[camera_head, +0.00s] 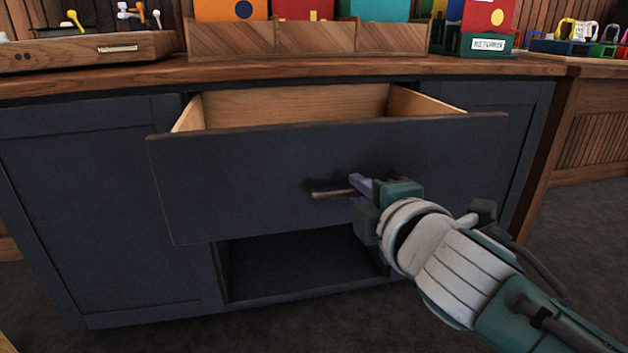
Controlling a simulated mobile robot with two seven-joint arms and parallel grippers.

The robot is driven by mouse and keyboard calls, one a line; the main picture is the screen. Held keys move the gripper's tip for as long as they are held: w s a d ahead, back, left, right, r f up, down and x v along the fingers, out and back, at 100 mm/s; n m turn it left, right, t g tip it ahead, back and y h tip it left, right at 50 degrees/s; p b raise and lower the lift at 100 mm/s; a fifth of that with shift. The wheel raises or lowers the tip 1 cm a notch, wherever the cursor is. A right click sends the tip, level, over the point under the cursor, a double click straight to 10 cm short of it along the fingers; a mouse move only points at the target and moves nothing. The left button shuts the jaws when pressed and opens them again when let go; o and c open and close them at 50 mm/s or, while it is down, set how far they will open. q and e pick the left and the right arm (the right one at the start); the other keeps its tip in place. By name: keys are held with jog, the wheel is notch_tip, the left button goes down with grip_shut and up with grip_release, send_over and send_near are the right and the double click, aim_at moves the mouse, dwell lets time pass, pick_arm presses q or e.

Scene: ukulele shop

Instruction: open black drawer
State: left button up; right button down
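The black drawer (250,185) is pulled well out of the dark cabinet, and its pale wooden inside (290,105) shows empty from above. A bar handle (330,192) is on the middle of its front. My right gripper (360,188) is at the right end of this handle, with a purple finger against it. It appears closed around the handle, though its far finger is partly hidden. My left gripper is not in the view.
The wooden counter (500,67) above carries a wooden divider box (275,38) with coloured boxes, and a wooden case (85,50) at left. An open shelf space (295,262) lies below the drawer. Dark floor is free at right.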

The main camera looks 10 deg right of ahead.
jog(key=c, duration=0.9)
grip_release()
jog(key=shift+p+v, duration=1.9)
jog(key=shift+v, duration=3.1)
